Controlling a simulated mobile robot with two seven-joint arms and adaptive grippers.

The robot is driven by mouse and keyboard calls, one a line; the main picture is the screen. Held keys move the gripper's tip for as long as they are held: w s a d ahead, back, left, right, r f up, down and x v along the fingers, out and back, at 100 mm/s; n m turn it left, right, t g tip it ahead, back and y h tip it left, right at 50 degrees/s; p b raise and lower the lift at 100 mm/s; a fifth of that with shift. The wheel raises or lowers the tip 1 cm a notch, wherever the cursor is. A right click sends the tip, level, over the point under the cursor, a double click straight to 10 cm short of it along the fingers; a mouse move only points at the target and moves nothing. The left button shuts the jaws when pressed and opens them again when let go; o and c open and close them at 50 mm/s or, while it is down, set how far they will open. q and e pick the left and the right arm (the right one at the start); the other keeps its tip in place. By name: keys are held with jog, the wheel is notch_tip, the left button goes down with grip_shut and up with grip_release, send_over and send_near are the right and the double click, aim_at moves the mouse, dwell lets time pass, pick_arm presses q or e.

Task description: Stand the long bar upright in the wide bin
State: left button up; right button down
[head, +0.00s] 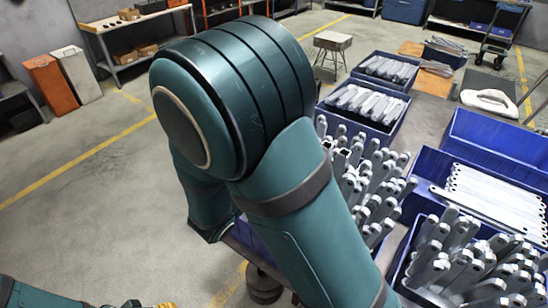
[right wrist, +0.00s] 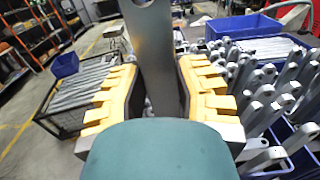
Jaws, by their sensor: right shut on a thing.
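In the right wrist view my right gripper (right wrist: 157,88) has its yellow fingers shut on the long bar (right wrist: 153,40), a flat grey metal piece with a hole near its top. The bar rises between the fingers; its lower part is hidden behind my wrist. In the head view my teal arm covers the middle, and the right gripper and bar do not show. A little of my left gripper (head: 150,304) shows at the bottom edge, too cut off to read. Several blue bins stand at the right; I cannot tell which is the wide bin. One blue bin (head: 425,164) holds flat pale bars.
Upright brackets (head: 365,185) crowd the middle right, and more (head: 460,262) fill a bin at the bottom right. A blue bin (head: 500,135) behind has bare walls showing. Bins with lying bars (head: 385,68) stand farther back. The floor at left is clear.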

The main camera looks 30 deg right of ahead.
notch_tip(320, 180, down, 19)
jog(key=b, duration=0.7)
dwell(1.7)
jog(key=shift+a+r, duration=0.1)
jog(key=c, duration=0.7)
grip_release()
jog(key=shift+s, duration=0.1)
